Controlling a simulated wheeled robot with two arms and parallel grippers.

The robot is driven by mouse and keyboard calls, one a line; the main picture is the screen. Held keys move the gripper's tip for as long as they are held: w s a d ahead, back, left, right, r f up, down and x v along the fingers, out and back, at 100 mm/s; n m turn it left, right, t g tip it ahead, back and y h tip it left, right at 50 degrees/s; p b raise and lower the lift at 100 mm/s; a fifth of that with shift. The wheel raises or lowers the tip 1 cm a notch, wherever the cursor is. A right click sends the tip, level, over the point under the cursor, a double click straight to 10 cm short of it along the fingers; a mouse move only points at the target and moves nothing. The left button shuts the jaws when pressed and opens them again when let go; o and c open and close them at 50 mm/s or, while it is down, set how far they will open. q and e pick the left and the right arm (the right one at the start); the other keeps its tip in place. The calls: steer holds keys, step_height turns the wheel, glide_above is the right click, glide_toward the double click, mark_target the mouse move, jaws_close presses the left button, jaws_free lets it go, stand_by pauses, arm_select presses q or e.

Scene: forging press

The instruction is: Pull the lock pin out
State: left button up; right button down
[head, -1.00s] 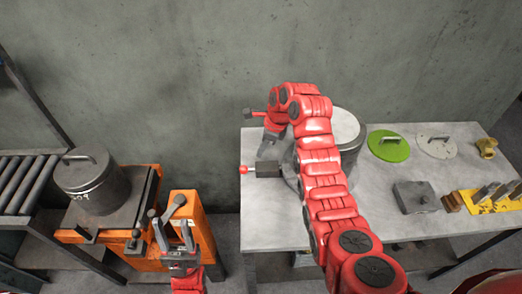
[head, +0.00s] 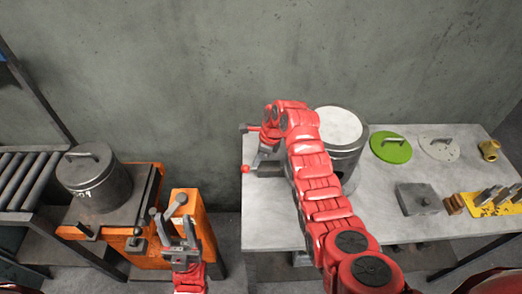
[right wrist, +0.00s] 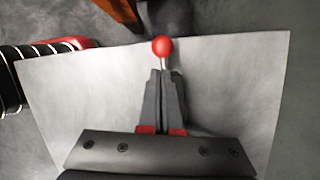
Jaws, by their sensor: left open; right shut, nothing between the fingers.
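In the right wrist view the red ball (right wrist: 162,46) sits on a thin bright rod just beyond my fingertips. My left gripper (head: 172,226) is open and empty in front of the orange stand, away from the pin.
A metal cylinder (head: 349,150) with a pale top stands behind my right arm. Green (head: 391,149) and grey (head: 437,149) lids, a metal block (head: 418,200) and a yellow rack (head: 488,207) lie to the right. A lidded pot (head: 95,188) stands on the orange stand (head: 183,232).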

mark_target(244, 168)
steer(key=shift+x, duration=1.2)
steer(key=a, duration=0.3)
steer(key=shift+a, duration=0.25)
steer(key=shift+w+a, duration=0.1)
